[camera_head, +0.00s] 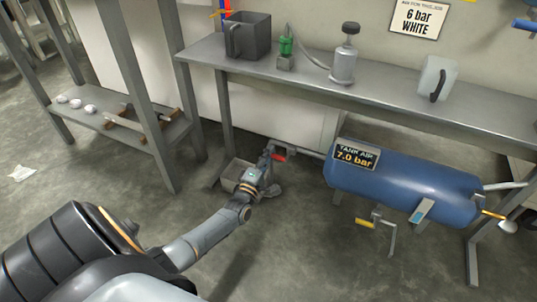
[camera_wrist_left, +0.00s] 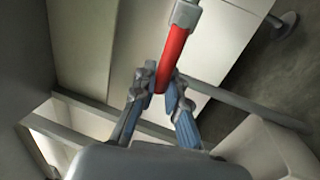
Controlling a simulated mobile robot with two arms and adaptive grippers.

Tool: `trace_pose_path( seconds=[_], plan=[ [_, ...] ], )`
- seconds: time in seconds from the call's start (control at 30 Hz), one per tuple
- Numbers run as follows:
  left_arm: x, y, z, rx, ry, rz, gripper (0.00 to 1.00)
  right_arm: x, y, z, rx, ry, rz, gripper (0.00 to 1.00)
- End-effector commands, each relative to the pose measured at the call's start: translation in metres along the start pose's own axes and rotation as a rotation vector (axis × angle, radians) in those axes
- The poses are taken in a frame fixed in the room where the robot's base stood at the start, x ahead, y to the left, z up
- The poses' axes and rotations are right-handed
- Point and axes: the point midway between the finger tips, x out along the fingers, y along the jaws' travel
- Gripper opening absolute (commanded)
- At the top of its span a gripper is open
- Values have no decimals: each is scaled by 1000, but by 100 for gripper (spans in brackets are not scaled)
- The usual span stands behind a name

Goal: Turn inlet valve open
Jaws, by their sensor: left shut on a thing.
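A red valve lever (camera_head: 279,156) shows at the left end of the pipe that runs into the blue air tank (camera_head: 410,188). In the left wrist view the red lever (camera_wrist_left: 173,55) runs up to a grey metal end piece. My left gripper (camera_head: 268,160) is at this lever, low beneath the workbench. In the left wrist view its blue-padded fingers (camera_wrist_left: 160,90) are closed around the lever's lower part. The valve body is mostly hidden by the gripper. My right gripper is not in view.
The tank's sign (camera_head: 356,155) reads 7.0 bar. A yellow-handled fitting (camera_head: 372,223) hangs below the tank. The workbench (camera_head: 400,112) spans above, carrying a dark jug (camera_head: 250,38) and a grey bottle (camera_head: 343,62).

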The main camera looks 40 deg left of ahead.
Motion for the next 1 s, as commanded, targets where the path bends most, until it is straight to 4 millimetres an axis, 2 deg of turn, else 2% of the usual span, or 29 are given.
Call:
trace_pose_path(
  seconds=[0.1, 0.13, 0.23, 0.53, 0.63, 0.77, 1.0],
  plan=[
    [-2, -3, 0, -4, 2, -7, 0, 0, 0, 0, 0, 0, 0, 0],
    [-2, -3, 0, -4, 2, -7, 15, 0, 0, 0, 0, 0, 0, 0],
    [-2, -3, 0, -4, 1, -6, 35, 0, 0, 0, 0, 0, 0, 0],
    [-1, -1, 0, -2, 0, -2, 36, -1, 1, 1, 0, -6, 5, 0],
    [-7, -2, 0, -2, 0, -3, 36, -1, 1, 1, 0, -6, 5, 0],
    [-27, -2, 0, -3, 0, -4, 36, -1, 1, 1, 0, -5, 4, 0],
    [-79, -2, 0, -2, 1, -6, 36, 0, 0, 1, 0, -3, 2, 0]
  ],
)
